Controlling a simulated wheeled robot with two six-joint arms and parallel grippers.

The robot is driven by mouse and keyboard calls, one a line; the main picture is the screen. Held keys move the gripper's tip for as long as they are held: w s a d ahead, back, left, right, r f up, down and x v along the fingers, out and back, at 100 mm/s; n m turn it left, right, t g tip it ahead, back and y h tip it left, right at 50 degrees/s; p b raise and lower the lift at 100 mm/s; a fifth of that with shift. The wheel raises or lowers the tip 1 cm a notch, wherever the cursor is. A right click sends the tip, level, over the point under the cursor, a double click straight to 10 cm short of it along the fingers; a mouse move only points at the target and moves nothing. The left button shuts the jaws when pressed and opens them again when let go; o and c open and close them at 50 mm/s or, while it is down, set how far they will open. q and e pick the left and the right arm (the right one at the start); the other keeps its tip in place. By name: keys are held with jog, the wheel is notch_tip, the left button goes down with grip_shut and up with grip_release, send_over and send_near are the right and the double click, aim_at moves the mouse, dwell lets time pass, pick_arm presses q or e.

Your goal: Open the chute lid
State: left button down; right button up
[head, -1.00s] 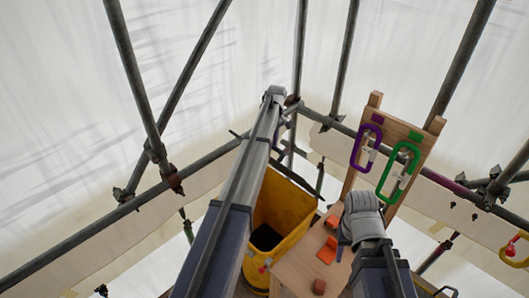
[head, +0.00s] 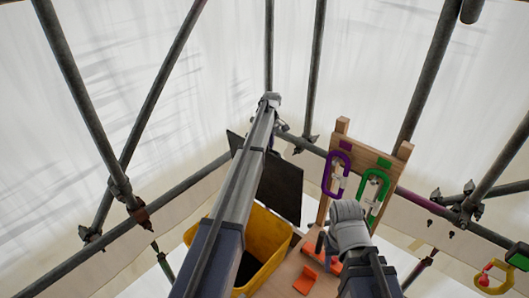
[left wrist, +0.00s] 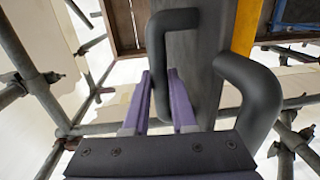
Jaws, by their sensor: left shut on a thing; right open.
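The chute (head: 270,232) is a yellow, open-topped box with a dark inside, low in the middle of the head view. Its dark lid (head: 280,188) stands steeply raised at the chute's back, partly hidden behind my left arm. In the left wrist view, the lid's thick black handle (left wrist: 250,85) rises from the dark panel (left wrist: 205,65). My left gripper (left wrist: 160,80) is shut on the handle with its purple fingers; my arm hides it in the head view. My right gripper (head: 327,247) is open above the wooden table, right of the chute.
A wooden board (head: 352,160) with a purple carabiner (head: 328,172) and a green carabiner (head: 365,190) stands behind my right gripper. Orange blocks (head: 306,280) lie on the wooden table (head: 288,274). Scaffold poles and white sheeting surround the place.

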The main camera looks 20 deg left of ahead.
pick_arm(q)
jog(key=shift+w+d+r, duration=0.15)
jog(key=shift+w+r, duration=0.05)
jog(key=shift+w, duration=0.65)
pick_arm(e)
jog(key=shift+s+a+r, duration=0.15)
jog(key=shift+s+a, duration=0.05)
jog(key=shift+s, duration=0.1)
pick_arm(q)
jog(key=shift+d, duration=0.1)
jog(key=c, duration=1.1)
grip_release()
jog(key=shift+w, duration=0.1)
jog(key=o, duration=0.4)
jog(key=shift+w+d+f, duration=0.15)
jog(key=shift+w+d, duration=0.05)
jog(key=shift+d, duration=0.05)
jog(key=shift+c, duration=0.2)
jog(key=shift+s+a, duration=0.1)
pick_arm(e)
jog(key=shift+w+d, duration=0.15)
jog(key=shift+w, duration=0.05)
pick_arm(q)
jog(key=shift+s+a, duration=0.1)
jog(key=shift+s, duration=0.05)
